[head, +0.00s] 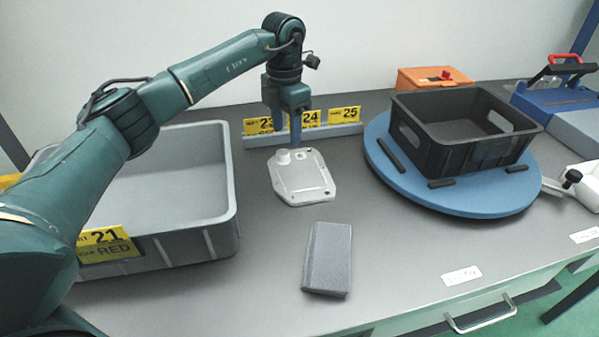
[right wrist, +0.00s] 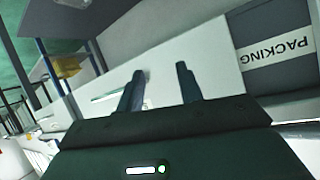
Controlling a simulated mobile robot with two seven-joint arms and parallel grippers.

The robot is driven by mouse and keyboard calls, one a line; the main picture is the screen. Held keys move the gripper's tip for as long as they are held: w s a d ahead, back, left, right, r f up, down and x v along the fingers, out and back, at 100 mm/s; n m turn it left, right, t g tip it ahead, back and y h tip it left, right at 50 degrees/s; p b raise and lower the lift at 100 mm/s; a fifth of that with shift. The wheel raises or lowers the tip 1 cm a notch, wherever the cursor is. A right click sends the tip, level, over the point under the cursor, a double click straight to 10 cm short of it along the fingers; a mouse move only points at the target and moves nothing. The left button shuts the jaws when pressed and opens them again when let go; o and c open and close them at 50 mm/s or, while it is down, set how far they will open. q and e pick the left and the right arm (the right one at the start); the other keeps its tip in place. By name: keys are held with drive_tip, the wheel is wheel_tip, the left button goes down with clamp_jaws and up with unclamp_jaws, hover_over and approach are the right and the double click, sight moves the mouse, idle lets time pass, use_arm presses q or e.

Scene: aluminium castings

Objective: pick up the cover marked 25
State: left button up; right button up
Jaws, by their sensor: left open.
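A pale metal cover (head: 302,180) lies flat on the grey bench in the head view, with a round boss at its back left corner and a small dark-and-white mark. I cannot read a number on it. My left gripper (head: 284,132) is open and points down just above and behind the cover's back edge, holding nothing. Whether its fingertips touch the cover cannot be told. A yellow label reading 25 (head: 344,114) stands on the rail behind. My right gripper (right wrist: 161,71) shows in the right wrist view with its fingers apart and nothing between them.
A grey bin (head: 190,243) labelled 21 RED stands left. Labels 23 and 24 share the low rail (head: 315,135). A grey block (head: 327,258) lies in front. A black crate (head: 463,155) sits on a blue round plate (head: 455,199) at right. Bare bench lies around the block.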

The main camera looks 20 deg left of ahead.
sight(285, 151)
use_arm(q)
drive_tip(key=f, duration=0.5)
drive_tip(key=shift+s+a+f, duration=0.2)
drive_tip(key=shift+f, duration=0.1)
drive_tip(key=shift+c, duration=0.2)
drive_tip(key=shift+r, duration=0.1)
clamp_jaws()
